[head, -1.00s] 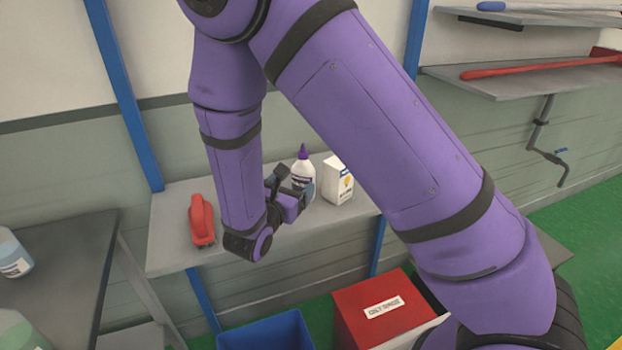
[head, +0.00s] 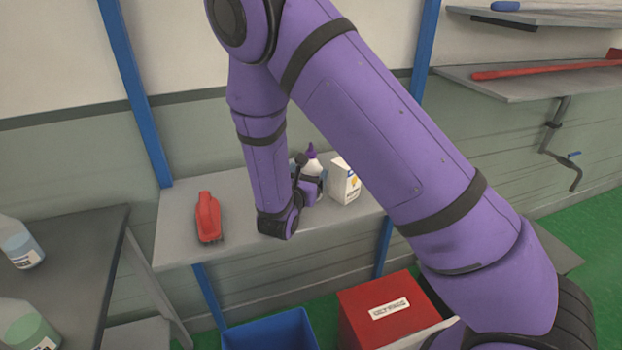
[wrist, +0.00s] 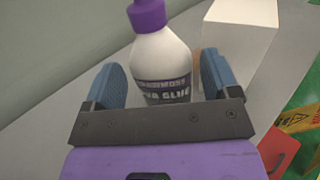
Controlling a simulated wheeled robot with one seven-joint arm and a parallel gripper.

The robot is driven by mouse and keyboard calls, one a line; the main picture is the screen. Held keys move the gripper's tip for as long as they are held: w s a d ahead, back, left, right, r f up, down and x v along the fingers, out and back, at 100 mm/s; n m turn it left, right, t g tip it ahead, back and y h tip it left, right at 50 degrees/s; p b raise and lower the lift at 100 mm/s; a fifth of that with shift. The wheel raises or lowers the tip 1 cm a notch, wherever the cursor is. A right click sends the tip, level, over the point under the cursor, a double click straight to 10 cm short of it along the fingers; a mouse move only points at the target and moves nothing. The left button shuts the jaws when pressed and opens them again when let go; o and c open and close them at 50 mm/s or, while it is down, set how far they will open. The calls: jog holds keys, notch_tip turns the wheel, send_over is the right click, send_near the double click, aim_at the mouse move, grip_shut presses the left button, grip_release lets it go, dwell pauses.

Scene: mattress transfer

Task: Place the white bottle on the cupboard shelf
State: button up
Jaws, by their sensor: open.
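The white bottle (wrist: 162,62) has a purple cap and a dark label with the word "GLUE". It stands upright on a grey shelf (head: 180,240) in the head view, where it is partly hidden behind my gripper (head: 306,180). In the wrist view my gripper (wrist: 165,90) is open, with one blue finger on each side of the bottle's lower body. A gap shows between the left finger and the bottle. The right finger is close to it, and I cannot tell whether they touch.
A white box (head: 344,181) stands just right of the bottle. A red brush-like tool (head: 208,217) lies to the left on the same shelf. Below are a blue bin (head: 268,332) and a red box (head: 385,310). A dark table (head: 80,260) with bottles stands at left.

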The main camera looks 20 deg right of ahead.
jog(key=shift+x, duration=1)
jog(key=c, duration=0.9)
jog(key=shift+c, duration=0.2)
jog(key=shift+a+r, duration=0.1)
jog(key=shift+r, duration=0.1)
